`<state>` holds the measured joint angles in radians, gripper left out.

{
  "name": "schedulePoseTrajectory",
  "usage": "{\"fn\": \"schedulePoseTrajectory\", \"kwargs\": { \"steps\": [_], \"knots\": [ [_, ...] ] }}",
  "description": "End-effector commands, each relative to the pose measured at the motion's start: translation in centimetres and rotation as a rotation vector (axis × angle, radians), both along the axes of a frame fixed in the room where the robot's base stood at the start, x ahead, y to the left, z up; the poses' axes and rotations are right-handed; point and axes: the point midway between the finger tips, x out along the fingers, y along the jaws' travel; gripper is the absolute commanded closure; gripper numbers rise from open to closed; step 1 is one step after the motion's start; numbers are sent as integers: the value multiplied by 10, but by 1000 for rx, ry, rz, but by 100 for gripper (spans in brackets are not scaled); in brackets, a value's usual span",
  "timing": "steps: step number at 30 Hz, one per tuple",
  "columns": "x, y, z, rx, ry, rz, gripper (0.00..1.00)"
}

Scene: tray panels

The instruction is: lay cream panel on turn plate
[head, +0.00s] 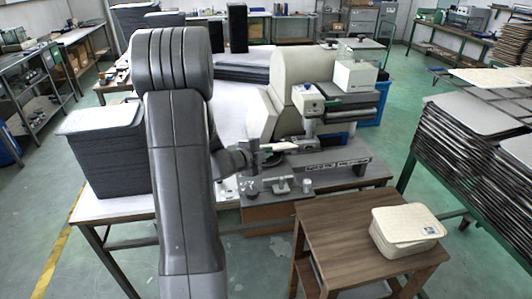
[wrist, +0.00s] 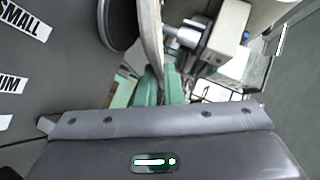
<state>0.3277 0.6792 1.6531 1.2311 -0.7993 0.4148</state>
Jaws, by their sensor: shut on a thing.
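My gripper (head: 258,150) is shut on a thin cream panel (head: 282,147), held over the front of the bench machine. In the wrist view the green fingertips (wrist: 158,88) close on the panel (wrist: 150,38), which shows nearly edge-on. A dark round disc (wrist: 118,22) with a pale rim lies beside the panel in that view; it may be the turn plate, but I cannot tell for sure. In the head view my arm and the machine parts hide most of the area under the panel. I cannot tell whether the panel touches anything.
A wooden stool (head: 345,225) bears a cream rounded stack (head: 408,232). A dark stack (head: 105,160) stands on the left of the bench. The large cream machine (head: 300,85) rises behind my gripper. A rack of trays (head: 465,140) stands at right.

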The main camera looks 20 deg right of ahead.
Motion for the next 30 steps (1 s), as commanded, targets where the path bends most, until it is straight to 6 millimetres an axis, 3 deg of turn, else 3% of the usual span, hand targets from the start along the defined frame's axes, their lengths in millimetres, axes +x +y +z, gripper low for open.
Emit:
{"fn": "schedulePoseTrajectory", "kwargs": {
  "steps": [11, 12, 15, 16, 25, 30],
  "knots": [
    [0, 0, 0, 0, 0, 0, 100],
    [0, 0, 0, 0, 0, 0, 89],
    [0, 0, 0, 0, 0, 0, 70],
    [0, 0, 0, 0, 0, 0, 68],
    [0, 1, 0, 0, 0, 0, 68],
    [-6, 16, 5, -1, 0, 3, 68]
  ]
}}
